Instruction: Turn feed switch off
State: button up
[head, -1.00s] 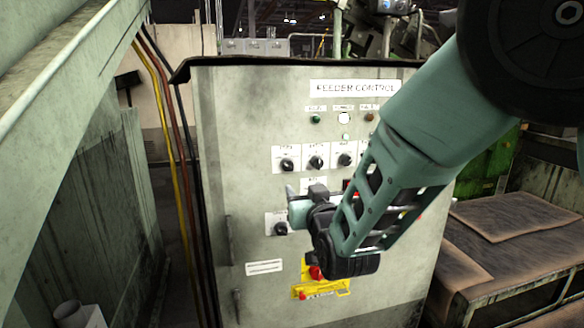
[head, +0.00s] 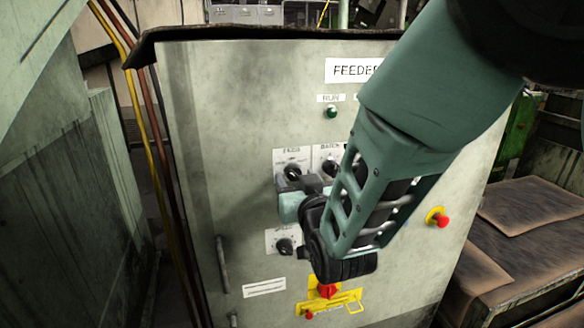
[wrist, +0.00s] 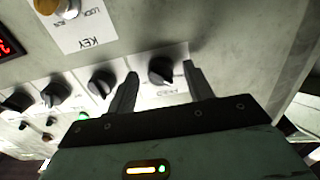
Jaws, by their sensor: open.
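The feed switch (head: 293,172) is a black rotary knob on a white plate labelled FEED, on the pale feeder control cabinet (head: 235,110). In the wrist view the feed knob (wrist: 161,70) appears upside down, between my two dark fingers. My gripper (wrist: 162,80) is open, with one finger on each side of the knob in the picture. I see no contact, and the depth gap is hard to tell. In the head view the pale green gripper body is just below the feed plate, and the fingers are mostly hidden. The knob's exact setting is unclear.
A second knob (head: 331,168) is right of the feed knob, and another knob (head: 285,246) is below. A red switch (head: 328,290) on yellow and a red emergency button (head: 441,221) are also on the panel. A key switch (wrist: 58,6) shows in the wrist view. My arm hides the panel's middle.

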jog(key=shift+w+a, duration=0.1)
jog(key=shift+w, duration=0.25)
jog(key=c, duration=1)
